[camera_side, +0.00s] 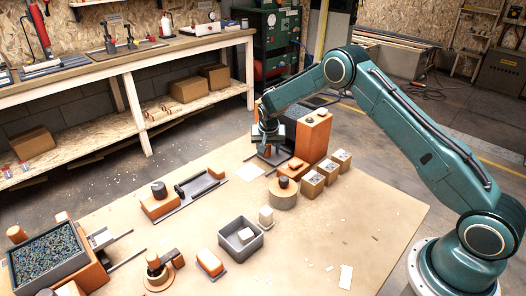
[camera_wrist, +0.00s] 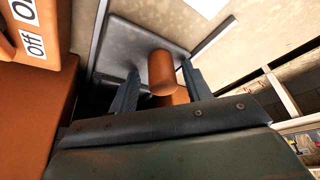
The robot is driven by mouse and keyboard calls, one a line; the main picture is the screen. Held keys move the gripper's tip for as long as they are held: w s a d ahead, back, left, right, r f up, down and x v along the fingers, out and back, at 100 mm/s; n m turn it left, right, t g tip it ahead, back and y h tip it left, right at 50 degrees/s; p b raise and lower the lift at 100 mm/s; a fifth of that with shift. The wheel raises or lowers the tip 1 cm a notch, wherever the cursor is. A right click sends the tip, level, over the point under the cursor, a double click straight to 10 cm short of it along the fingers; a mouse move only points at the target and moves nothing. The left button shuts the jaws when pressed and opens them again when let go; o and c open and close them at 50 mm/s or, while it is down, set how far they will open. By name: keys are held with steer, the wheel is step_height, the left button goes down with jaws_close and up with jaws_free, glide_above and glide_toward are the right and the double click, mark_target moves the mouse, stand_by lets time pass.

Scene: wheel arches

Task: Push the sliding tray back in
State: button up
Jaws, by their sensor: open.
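The sliding tray (camera_wrist: 125,38) looks like a flat grey plate in the wrist view. An upright orange knob (camera_wrist: 161,70) shows at its near edge. My gripper (camera_wrist: 160,76) is open, with one dark finger on each side of the knob; there is a gap on the left, and I cannot tell whether the right finger touches. In the side view my gripper (camera_side: 267,139) points down at the front left of the orange machine (camera_side: 313,135). There the tray is small and mostly hidden by my gripper.
Orange blocks with On and Off labels (camera_wrist: 36,42) stand close on the left in the wrist view. Small boxes (camera_side: 313,183) and a round base with a knob (camera_side: 283,193) stand in front of the machine. A gravel-filled bin (camera_side: 91,262) stands far left. Bare tabletop lies front right.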

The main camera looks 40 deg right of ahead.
steer(key=v, duration=1.3)
steer(key=shift+r, duration=0.3)
steer(key=shift+s+r, duration=0.1)
steer(key=s+a+r+n+t+y, duration=0.1)
steer(key=s+a+r+n, duration=0.15)
steer(key=s+r, duration=0.65)
steer(key=s+a+r+n+y, duration=0.1)
steer(key=s+a+r+n, duration=0.15)
steer(key=s+r, duration=0.7)
steer(key=s+a+n, duration=0.2)
steer(key=s, duration=0.9)
steer(key=s+a+f+n+t+y, duration=0.1)
steer(key=s+a+n, duration=0.1)
steer(key=s, duration=0.9)
steer(key=shift+s+f, duration=0.2)
steer(key=shift+f, duration=0.05)
